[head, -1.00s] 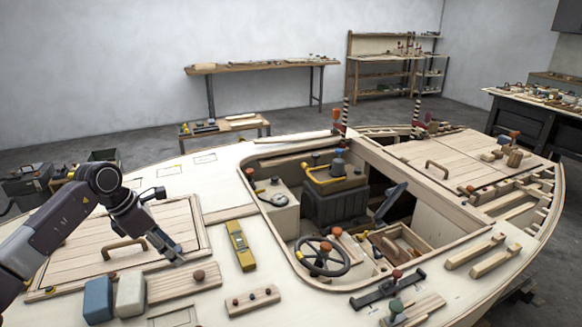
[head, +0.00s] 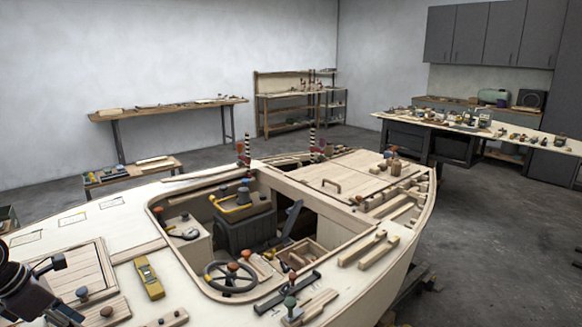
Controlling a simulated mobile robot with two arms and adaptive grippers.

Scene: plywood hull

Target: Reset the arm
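My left arm comes in at the lower left of the head view, with my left gripper (head: 68,314) low over the plywood deck, near the wooden hatch panel (head: 88,268). The fingers are small, dark and partly cut off, so I cannot tell whether they are open or shut. My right arm and gripper are not in view. The plywood hull (head: 120,218) fills the lower part of the view.
A yellow level (head: 149,277) lies on the deck beside the hatch. The cockpit opening holds a steering wheel (head: 230,277) and a dark seat (head: 245,231). A workbench (head: 400,122) stands behind at right. Floor (head: 490,235) right of the hull is clear.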

